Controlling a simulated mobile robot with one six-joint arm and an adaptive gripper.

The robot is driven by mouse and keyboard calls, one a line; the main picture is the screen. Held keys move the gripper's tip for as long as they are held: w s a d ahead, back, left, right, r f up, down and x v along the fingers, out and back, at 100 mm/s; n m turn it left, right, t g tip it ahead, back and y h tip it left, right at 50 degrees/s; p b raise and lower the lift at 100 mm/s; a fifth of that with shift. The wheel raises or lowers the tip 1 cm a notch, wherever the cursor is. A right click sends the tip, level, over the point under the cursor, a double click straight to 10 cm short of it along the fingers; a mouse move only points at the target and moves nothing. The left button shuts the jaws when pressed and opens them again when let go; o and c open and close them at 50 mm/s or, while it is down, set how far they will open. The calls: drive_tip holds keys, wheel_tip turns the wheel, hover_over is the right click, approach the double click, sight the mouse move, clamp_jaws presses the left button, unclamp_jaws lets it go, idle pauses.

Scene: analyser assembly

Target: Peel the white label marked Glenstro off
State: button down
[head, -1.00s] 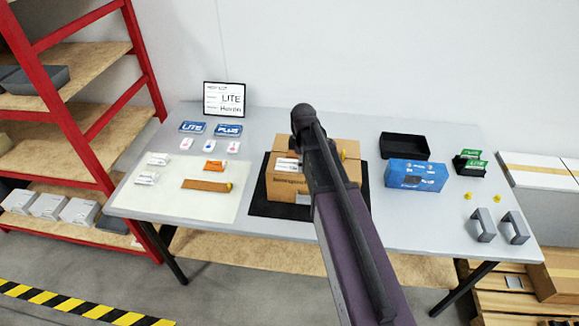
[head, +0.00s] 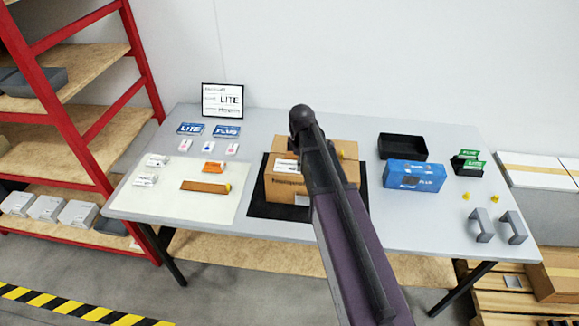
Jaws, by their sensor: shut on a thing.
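An open brown cardboard box (head: 284,190) stands on a black mat (head: 258,208) in the middle of the table. A white label (head: 286,166) with dark print too small to read lies on the box's top, at the left of my arm. A smaller whitish patch (head: 303,200) is low on the box's front. I cannot tell which one bears the name Glenstro.
A pale mat (head: 150,205) on the left holds small white packs, an orange piece and a brown bar (head: 205,187). A blue box (head: 415,176), a black tray (head: 403,137) and grey brackets (head: 480,226) stand on the right. A framed sign (head: 222,100) stands at the back.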

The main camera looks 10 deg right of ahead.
drive_tip(key=shift+r+p, duration=0.4)
drive_tip(key=shift+r, duration=0.05)
drive_tip(key=shift+r+p, duration=3.4)
drive_tip(key=shift+r, duration=0.05)
wheel_tip(320, 180, up, 6)
drive_tip(key=p, duration=0.6)
drive_tip(key=s, duration=1.6)
drive_tip(key=shift+d, duration=0.4)
drive_tip(key=shift+f, duration=0.15)
idle(0.3)
wheel_tip(320, 180, down, 8)
drive_tip(key=b, duration=0.8)
